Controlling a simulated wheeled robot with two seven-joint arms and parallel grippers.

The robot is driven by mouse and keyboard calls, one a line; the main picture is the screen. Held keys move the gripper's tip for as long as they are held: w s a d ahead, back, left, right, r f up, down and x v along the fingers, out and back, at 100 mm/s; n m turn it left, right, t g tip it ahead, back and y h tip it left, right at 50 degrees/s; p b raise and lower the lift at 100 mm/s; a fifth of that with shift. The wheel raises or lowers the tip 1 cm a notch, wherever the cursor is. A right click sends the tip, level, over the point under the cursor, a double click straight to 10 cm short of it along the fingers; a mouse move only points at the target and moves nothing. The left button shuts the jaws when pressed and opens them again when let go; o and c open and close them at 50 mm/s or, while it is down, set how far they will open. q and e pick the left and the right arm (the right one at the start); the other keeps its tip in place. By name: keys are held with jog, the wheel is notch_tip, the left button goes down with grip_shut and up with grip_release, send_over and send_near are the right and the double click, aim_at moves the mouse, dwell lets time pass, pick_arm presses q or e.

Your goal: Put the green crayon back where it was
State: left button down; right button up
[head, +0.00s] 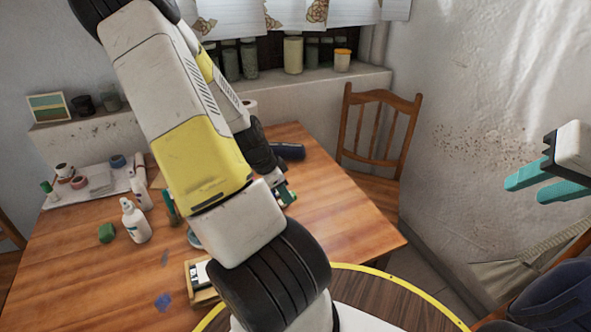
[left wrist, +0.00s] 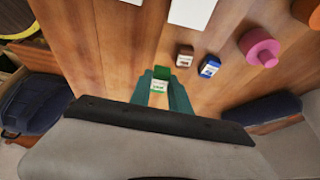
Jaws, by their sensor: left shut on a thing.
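The green crayon (left wrist: 160,86) shows in the left wrist view as a short green piece with a white label. It sits between the teal fingers of my left gripper (left wrist: 161,92), which is shut on it. In the head view my left gripper (head: 284,194) is over the right part of the wooden table, partly hidden by my arm. I cannot tell whether the crayon touches the table. A brown piece (left wrist: 185,56) and a blue piece (left wrist: 209,66) with similar labels stand side by side, just ahead and right of it. My right gripper (head: 535,187) is open and empty, far right.
The wooden table (head: 340,225) has free room at its right. A dark blue roll (head: 290,151) lies near the back edge. A pink spool (left wrist: 260,47) is right of the labelled pieces.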

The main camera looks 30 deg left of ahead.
pick_arm(q)
jog(key=shift+s+a+f, duration=0.3)
jog(key=shift+s, duration=0.25)
jog(key=shift+s+a+f, duration=0.25)
jog(key=shift+s+f, duration=0.05)
jog(key=shift+s, duration=0.25)
jog(key=shift+w+a+f, duration=0.1)
jog(key=shift+a+f, duration=0.05)
jog(key=shift+a, duration=0.15)
jog(key=w+a, duration=0.3)
jog(key=w+a+f, duration=0.1)
jog(key=w+a, duration=0.2)
jog(key=w, duration=0.1)
jog(key=w+a, duration=0.4)
jog(key=shift+w+a+f, duration=0.1)
jog(key=shift+w+f, duration=0.05)
jog(key=shift+f, duration=1.8)
jog(key=shift+f, duration=0.15)
jog(key=c, duration=1.2)
grip_release()
jog(key=shift+c, duration=0.2)
